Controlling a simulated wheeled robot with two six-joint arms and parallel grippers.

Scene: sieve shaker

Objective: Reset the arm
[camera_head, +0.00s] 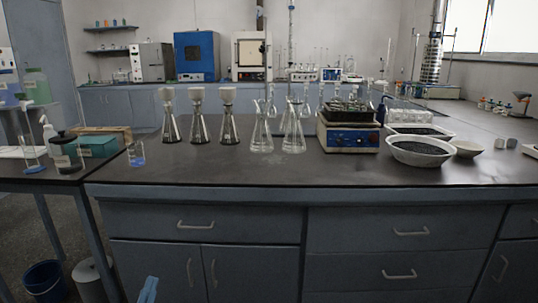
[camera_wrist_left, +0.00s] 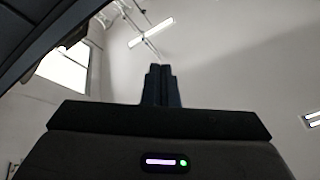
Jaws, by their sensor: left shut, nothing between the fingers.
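My left gripper (camera_head: 148,289) shows as a small blue tip at the bottom edge of the head view, low in front of the bench cabinets and apart from everything on the bench. In the left wrist view its two dark fingers (camera_wrist_left: 161,85) are together with nothing between them, against the wall and ceiling. The rest of my left arm is out of the head view. My right gripper is in neither view.
The dark bench top (camera_head: 240,172) holds several glass flasks (camera_head: 262,135), a blue-fronted device (camera_head: 350,138) and white bowls (camera_head: 420,152). A small beaker (camera_head: 136,154) stands near the left edge. A blue bucket (camera_head: 46,282) is on the floor at left. The bench's front strip is clear.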

